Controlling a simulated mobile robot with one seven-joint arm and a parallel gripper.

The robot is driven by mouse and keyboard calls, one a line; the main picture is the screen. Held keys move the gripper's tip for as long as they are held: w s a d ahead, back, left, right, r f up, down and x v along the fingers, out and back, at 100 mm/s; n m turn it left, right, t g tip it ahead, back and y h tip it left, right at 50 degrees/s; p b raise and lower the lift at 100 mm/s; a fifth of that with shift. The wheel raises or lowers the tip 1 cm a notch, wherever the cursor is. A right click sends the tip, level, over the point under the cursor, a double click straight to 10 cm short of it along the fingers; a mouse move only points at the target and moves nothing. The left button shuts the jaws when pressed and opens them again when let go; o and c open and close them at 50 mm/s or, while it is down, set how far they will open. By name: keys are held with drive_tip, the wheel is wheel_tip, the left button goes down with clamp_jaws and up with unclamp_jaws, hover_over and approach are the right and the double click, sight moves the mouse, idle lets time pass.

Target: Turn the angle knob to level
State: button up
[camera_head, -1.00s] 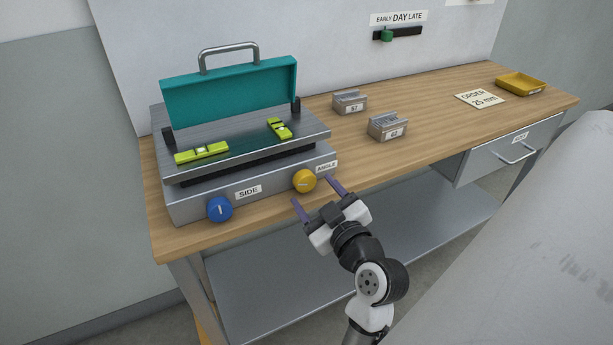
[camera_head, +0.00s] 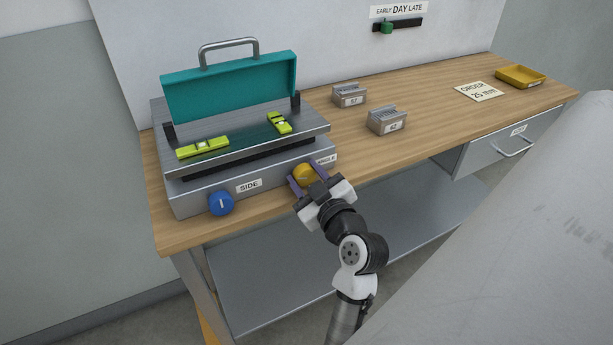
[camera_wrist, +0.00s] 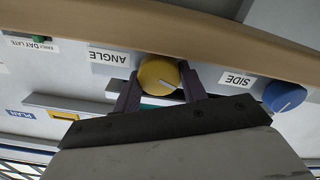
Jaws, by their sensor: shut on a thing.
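Two yellow-green spirit levels, one long (camera_head: 203,147) and one short (camera_head: 279,123), lie on the machine's plate. Their bubbles are too small to read.
A blue side knob (camera_head: 221,203) is left of the angle knob. A teal lid with a handle (camera_head: 230,86) stands open behind the plate. Two grey blocks (camera_head: 349,96) (camera_head: 387,120), an order card (camera_head: 478,91) and a yellow tray (camera_head: 521,77) are on the bench to the right.

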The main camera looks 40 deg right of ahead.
drive_tip(key=shift+m, duration=0.3)
drive_tip(key=m+p, duration=0.1)
drive_tip(key=m, duration=0.4)
drive_tip(key=shift+m, duration=0.3)
drive_tip(key=m+p, duration=0.1)
drive_tip(key=m, duration=0.2)
drive_tip(key=shift+d, duration=0.15)
drive_tip(key=shift+m+p, duration=0.65)
drive_tip(key=shift+m, duration=0.75)
drive_tip(key=shift+f, duration=0.1)
drive_tip(key=o, duration=1)
drive_tip(key=shift+s+d, duration=0.1)
